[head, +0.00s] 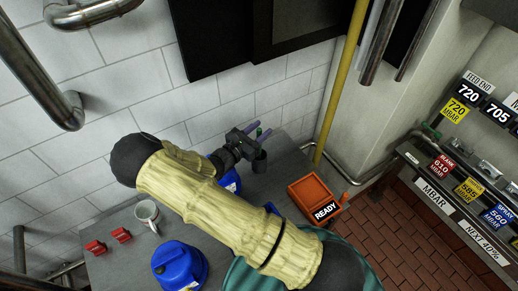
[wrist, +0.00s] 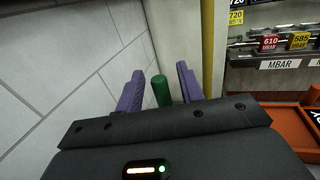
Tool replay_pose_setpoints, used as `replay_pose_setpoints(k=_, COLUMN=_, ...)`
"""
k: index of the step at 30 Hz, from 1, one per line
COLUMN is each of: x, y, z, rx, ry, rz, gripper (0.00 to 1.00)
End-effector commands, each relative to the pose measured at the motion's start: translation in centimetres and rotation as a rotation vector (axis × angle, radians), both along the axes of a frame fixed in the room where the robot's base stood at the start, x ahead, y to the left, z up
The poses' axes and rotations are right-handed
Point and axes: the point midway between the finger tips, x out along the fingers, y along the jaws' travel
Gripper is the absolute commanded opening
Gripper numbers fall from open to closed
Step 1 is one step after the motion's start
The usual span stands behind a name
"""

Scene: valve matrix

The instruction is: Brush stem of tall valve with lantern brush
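My gripper (head: 259,131) is over the back of the grey bench in the head view, its purple fingers apart. In the wrist view the open fingers (wrist: 160,74) stand on either side of a green cylinder (wrist: 162,92), with a gap showing on both sides. The green cylinder looks like an upright handle; it also shows small between the fingers in the head view. I cannot tell whether the green cylinder is the lantern brush's handle. I cannot make out the tall valve; my arm covers much of the bench.
An orange tray marked READY (head: 299,187) sits at the bench's right. A blue container (head: 177,266), a mug (head: 147,213) and red pieces (head: 121,235) are at the left. A yellow pipe (head: 340,85) rises behind. A labelled shelf (head: 440,199) is at the far right.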

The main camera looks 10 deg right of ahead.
Motion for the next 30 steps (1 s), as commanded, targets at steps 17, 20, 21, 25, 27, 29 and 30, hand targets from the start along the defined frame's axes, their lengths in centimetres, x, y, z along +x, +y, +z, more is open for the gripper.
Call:
replay_pose_setpoints(k=17, x=-0.03, y=0.06, z=-0.03, rx=0.000, ry=0.000, rz=0.000, gripper=0.08)
replay_pose_setpoints(k=20, x=-0.03, y=0.06, z=-0.03, rx=0.000, ry=0.000, rz=0.000, gripper=0.00)
replay_pose_setpoints(k=21, x=-0.03, y=0.06, z=-0.03, rx=0.000, ry=0.000, rz=0.000, gripper=0.00)
replay_pose_setpoints(k=25, x=-0.03, y=0.06, z=-0.01, rx=0.000, ry=0.000, rz=0.000, gripper=0.00)
replay_pose_setpoints(k=27, x=-0.03, y=0.08, z=0.00, rx=0.000, ry=0.000, rz=0.000, gripper=0.00)
replay_pose_setpoints(k=29, x=-0.02, y=0.08, z=0.08, rx=0.000, ry=0.000, rz=0.000, gripper=0.00)
replay_pose_setpoints(k=30, x=-0.02, y=0.09, z=0.19, rx=0.001, ry=-0.001, rz=0.000, gripper=0.00)
